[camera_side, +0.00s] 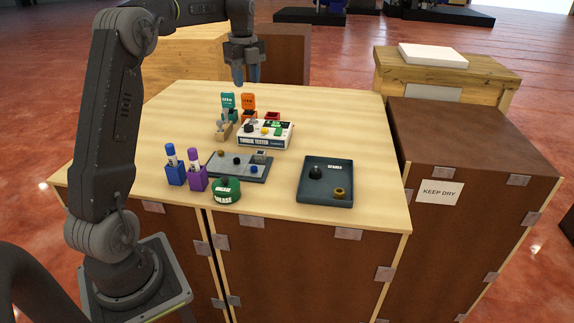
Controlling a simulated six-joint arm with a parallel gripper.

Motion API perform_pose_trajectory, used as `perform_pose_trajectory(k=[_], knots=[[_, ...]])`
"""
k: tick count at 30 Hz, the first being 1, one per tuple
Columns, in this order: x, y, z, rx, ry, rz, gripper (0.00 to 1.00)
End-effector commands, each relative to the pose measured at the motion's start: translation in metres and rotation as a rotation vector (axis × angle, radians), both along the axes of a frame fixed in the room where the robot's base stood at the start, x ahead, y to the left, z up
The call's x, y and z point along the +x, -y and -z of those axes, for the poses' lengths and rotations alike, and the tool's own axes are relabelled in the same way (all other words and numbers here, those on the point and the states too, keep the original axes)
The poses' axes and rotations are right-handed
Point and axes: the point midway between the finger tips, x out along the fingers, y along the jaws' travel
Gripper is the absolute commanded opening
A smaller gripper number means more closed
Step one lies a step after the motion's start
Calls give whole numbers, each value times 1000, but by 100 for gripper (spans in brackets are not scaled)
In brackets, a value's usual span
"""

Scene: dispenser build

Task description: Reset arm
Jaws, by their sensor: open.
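My gripper (246,76) is open and empty. It points down, raised above the far part of the wooden table (345,120), behind the teal and orange dispensers. It touches nothing that I can see. My arm rises at the left and reaches across the top of the view.
A teal dispenser (228,101) and an orange one (248,101) stand behind the white torque tester (265,135). Nearer are a grey plate (225,166), blue (175,172) and purple (197,178) bottles, a green tin (226,190) and a dark tray (325,192). The table's far right is clear.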

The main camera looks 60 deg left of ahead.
Motion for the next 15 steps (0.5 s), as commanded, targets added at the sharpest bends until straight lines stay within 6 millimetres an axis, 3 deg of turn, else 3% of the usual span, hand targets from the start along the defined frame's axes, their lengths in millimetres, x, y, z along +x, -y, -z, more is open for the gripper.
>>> perform_pose_trajectory(k=[4,8,15], knots=[[-8,52,-22,26,54,-158,41],[-29,116,-37,31,133,-390,41],[-95,217,-38,-51,287,-836,41]])
